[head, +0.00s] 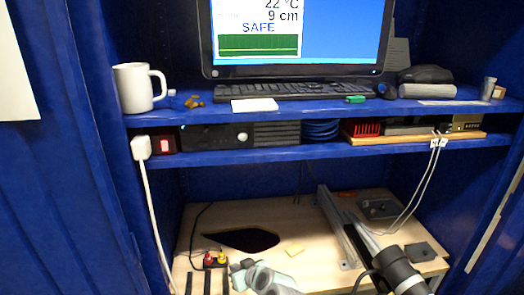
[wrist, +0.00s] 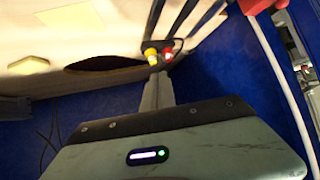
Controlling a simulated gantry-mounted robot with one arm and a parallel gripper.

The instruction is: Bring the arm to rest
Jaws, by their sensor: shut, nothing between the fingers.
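My arm (head: 272,281) reaches in from the bottom of the head view, over the front part of the wooden bench board. My gripper (head: 238,267) is at its end, just right of a small dark block with a red and a yellow plug (head: 222,257). In the wrist view the fingers (wrist: 155,80) are closed together, with nothing seen between them. The same yellow plug (wrist: 150,52) and red plug (wrist: 168,55) show just beyond the fingertips. I cannot tell whether the fingers touch the block.
The wooden board (head: 320,255) has a dark opening (head: 245,239), a yellow pad (head: 294,249), a metal rail (head: 345,225) and a black cylinder (head: 400,270). Blue shelves above hold a mug (head: 138,88), keyboard (head: 290,91) and monitor (head: 340,35). A white cable (head: 155,215) hangs at left.

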